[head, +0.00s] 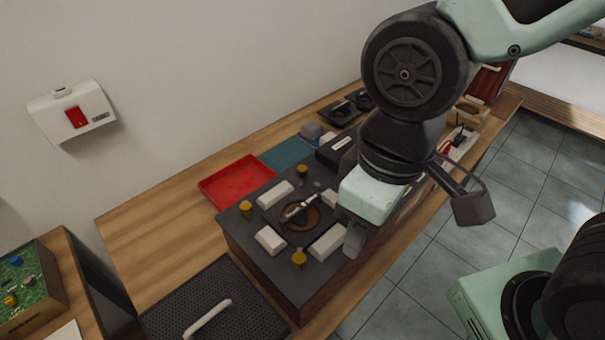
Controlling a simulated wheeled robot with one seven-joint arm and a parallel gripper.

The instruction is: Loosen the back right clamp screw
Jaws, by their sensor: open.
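A dark fixture box (232,232) stands on the wooden bench. On its top are pale blocks around a round brown recess (303,217) with a slim metallic piece lying across it. Three yellow clamp screws show near the corners: one at the left (246,209), one at the far side (302,172) and one at the near side (299,260). No screw shows at the right corner, where my gripper blocks the view. My gripper (353,243) is open, low over the right side of the fixture. Whether it touches anything there is unclear.
A red tray (237,183) and a blue-green mat (286,157) lie behind the fixture. A black box (338,147) stands close beyond it. A dark perforated case (190,308) with a pale handle is at the near left. The bench's left part is bare.

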